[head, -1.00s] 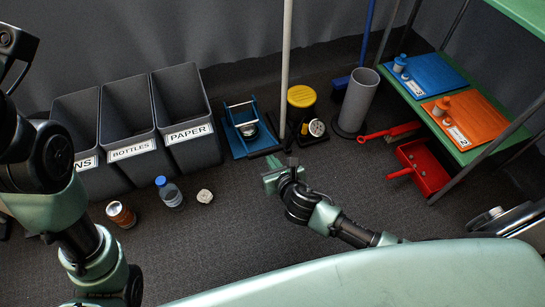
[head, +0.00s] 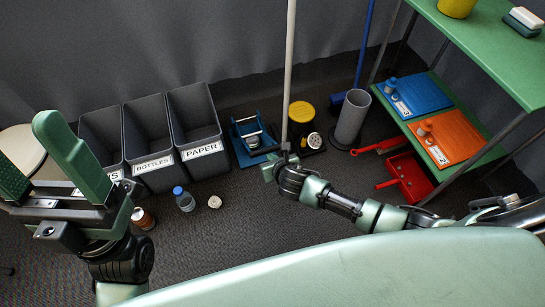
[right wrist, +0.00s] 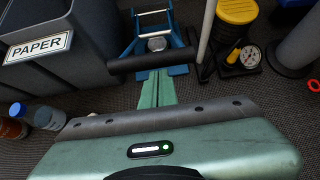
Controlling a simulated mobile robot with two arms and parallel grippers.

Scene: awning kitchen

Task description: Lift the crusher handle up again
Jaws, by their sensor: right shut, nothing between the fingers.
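The blue can crusher (head: 247,140) stands on the floor right of the bins, with a silver round piece (right wrist: 157,43) inside its frame. Its black handle bar (right wrist: 150,61) is low, lying across the crusher's front in the right wrist view. My right gripper (head: 270,171) is in front of the crusher. In the right wrist view its green fingers (right wrist: 156,85) are together and empty, tips just below the bar; I cannot tell whether they touch it. My left gripper (head: 45,160) is raised at the left of the head view, fingers apart and empty.
Grey bins (head: 196,135) stand left of the crusher. A pale pole (head: 290,75) and a yellow-topped device with a gauge (head: 303,115) stand close on its right. A bottle (head: 184,200) and a puck-like piece (head: 214,202) lie in front of the bins.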

